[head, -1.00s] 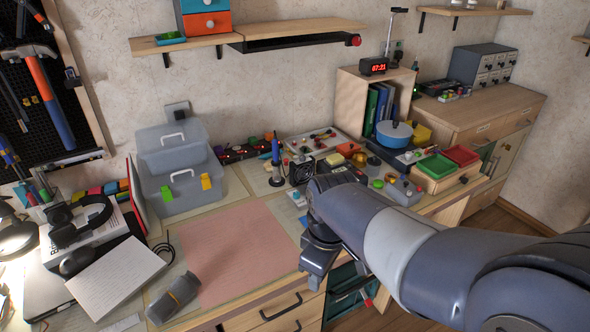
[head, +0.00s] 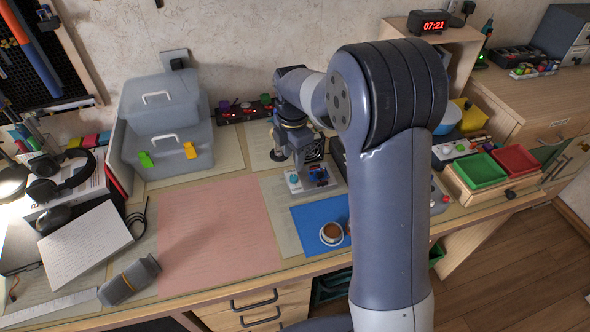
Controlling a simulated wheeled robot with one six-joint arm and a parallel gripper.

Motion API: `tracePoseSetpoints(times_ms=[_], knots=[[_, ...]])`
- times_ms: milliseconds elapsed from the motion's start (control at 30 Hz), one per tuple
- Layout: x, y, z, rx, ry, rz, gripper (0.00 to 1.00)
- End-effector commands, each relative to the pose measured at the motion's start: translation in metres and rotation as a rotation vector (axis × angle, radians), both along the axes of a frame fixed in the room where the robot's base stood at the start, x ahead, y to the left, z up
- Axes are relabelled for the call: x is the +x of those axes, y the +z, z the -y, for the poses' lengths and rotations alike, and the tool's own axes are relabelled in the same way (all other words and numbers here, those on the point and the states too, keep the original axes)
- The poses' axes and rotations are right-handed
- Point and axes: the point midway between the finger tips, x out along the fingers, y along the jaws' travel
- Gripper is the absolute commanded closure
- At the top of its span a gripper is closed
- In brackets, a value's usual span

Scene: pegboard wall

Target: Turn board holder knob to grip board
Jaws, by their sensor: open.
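A small grey holder (head: 322,188) stands on the workbench right of the pink mat, with what looks like a small blue board (head: 318,172) in or on it. A small pale teal round part, perhaps the knob (head: 293,179), shows at its left end. My gripper (head: 288,160) points down just above and behind that left end, with its fingers apart and nothing seen between them. Whether a finger touches the holder cannot be told. My arm hides the area to the right of the holder.
A blue mat with a cup (head: 332,233) lies in front of the holder. A small black fan (head: 314,150) is close behind the holder. The pink mat (head: 220,230) is bare. Green and red trays (head: 482,170) sit at the right.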

Motion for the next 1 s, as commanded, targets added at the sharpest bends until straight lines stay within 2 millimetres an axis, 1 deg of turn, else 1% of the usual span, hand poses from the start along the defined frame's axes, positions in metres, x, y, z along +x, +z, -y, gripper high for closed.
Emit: tracePoseSetpoints(times_ms=[33,200,300,400,533,767,867,1000], knots=[[-0.001,-0.012,0.000,-0.001,-0.001,-0.005,0.57],[-0.001,-0.044,0.001,-0.001,-0.002,-0.005,0.57],[-0.001,-0.057,0.001,0.000,-0.002,-0.003,0.57],[-0.001,-0.066,0.001,-0.001,-0.002,-0.002,0.57],[-0.001,-0.072,0.001,0.000,-0.002,0.000,0.57],[0.000,-0.072,0.000,0.000,-0.003,0.000,0.57],[0.000,-0.072,0.000,0.000,-0.003,0.000,0.64],[0.000,-0.072,0.000,0.000,-0.003,0.000,0.75]])
